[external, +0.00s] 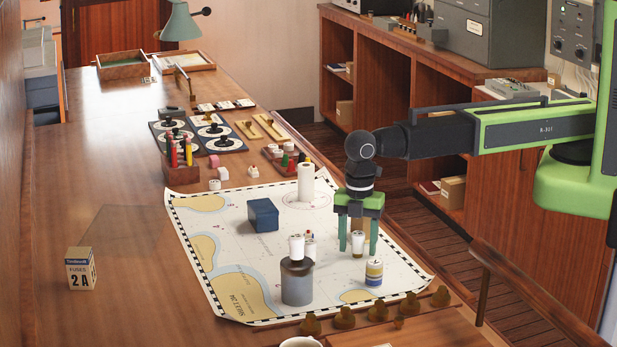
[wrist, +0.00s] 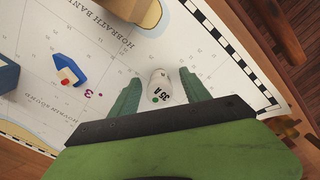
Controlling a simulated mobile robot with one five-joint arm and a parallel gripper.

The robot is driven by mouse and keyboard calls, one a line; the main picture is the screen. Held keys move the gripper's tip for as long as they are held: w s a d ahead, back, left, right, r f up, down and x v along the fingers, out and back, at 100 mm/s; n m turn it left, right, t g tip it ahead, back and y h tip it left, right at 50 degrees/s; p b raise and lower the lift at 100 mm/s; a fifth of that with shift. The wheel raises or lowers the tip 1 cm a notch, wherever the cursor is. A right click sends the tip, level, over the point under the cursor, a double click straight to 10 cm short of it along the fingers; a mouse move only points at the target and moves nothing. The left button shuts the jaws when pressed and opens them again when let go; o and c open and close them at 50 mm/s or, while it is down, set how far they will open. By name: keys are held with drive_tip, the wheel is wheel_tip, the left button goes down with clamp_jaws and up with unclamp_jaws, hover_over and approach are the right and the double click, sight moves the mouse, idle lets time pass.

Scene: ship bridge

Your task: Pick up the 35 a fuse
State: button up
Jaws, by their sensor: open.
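The 35 A fuse (wrist: 160,86), a small white cylinder with a green dot and "35 A" lettering, is between my gripper's two green fingers in the wrist view. In the external view the fuse (external: 358,241) is on the sea chart (external: 222,290), near its right side. My gripper (external: 358,249) points down over it, with one finger on each side. The fingers (wrist: 161,80) are open, and a gap shows on both sides of the fuse in the wrist view.
A white-topped grey cylinder (external: 297,284) stands left of my gripper. A small striped tin (external: 374,272) is in front of it. A blue box (external: 263,215) and a white roll (external: 305,184) are further back. A 2 A fuse box (external: 81,268) stands on bare wood at left.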

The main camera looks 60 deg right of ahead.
drive_tip(key=shift+r, duration=0.1)
clamp_jaws()
idle(0.4)
